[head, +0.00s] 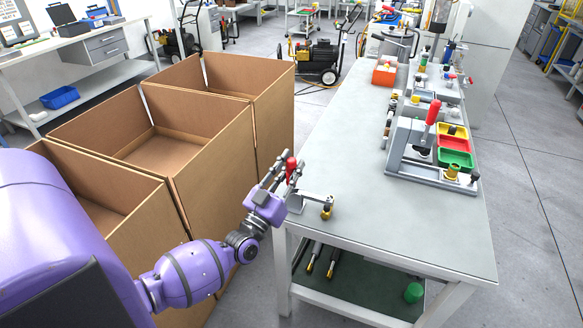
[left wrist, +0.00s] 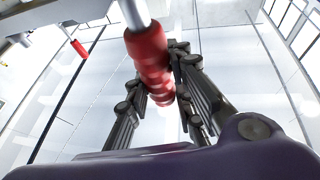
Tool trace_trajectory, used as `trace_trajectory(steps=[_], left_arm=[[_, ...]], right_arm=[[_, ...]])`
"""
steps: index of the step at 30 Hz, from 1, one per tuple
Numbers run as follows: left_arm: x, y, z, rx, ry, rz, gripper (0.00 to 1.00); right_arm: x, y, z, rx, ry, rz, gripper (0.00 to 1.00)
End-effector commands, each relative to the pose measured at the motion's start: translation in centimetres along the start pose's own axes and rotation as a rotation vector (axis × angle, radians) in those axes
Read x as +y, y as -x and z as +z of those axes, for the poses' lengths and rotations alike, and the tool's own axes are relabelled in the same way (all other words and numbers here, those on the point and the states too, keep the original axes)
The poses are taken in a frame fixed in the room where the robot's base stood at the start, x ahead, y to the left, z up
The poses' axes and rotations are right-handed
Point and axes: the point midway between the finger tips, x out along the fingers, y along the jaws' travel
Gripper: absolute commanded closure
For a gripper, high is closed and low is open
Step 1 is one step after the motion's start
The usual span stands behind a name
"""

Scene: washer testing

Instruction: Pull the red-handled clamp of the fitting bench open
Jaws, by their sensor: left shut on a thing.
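My left gripper (head: 285,172) is at the near left corner of the grey-topped bench (head: 350,150). It is shut on the red handle (head: 291,164) of a clamp. In the left wrist view the ribbed red handle (left wrist: 149,62) lies between the dark fingers (left wrist: 165,95), with a metal rod above it. The clamp's metal base (head: 316,199), with a brass fitting (head: 326,211), sits at the bench corner; the gripper partly hides it. A second upright red handle (head: 432,111) stands on a grey fixture farther right. My right gripper is not in view.
Open cardboard boxes (head: 200,130) stand left of the bench, close to my left arm. Yellow, red (head: 455,158) and green trays sit on the right side of the bench. A lower shelf (head: 350,290) holds hoses and a green item. The middle of the benchtop is clear.

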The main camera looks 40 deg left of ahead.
Motion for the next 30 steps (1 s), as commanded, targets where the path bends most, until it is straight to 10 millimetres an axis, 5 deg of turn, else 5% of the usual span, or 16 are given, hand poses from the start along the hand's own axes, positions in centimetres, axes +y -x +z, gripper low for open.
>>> trace_trajectory(steps=[14,30], left_arm=[[-1.3,0.4,0.1,0.022,0.109,-0.048,1.00],[-6.0,2.0,1.5,0.117,0.547,-0.231,1.00]], right_arm=[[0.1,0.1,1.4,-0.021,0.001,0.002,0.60],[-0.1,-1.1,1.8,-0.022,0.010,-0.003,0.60]])
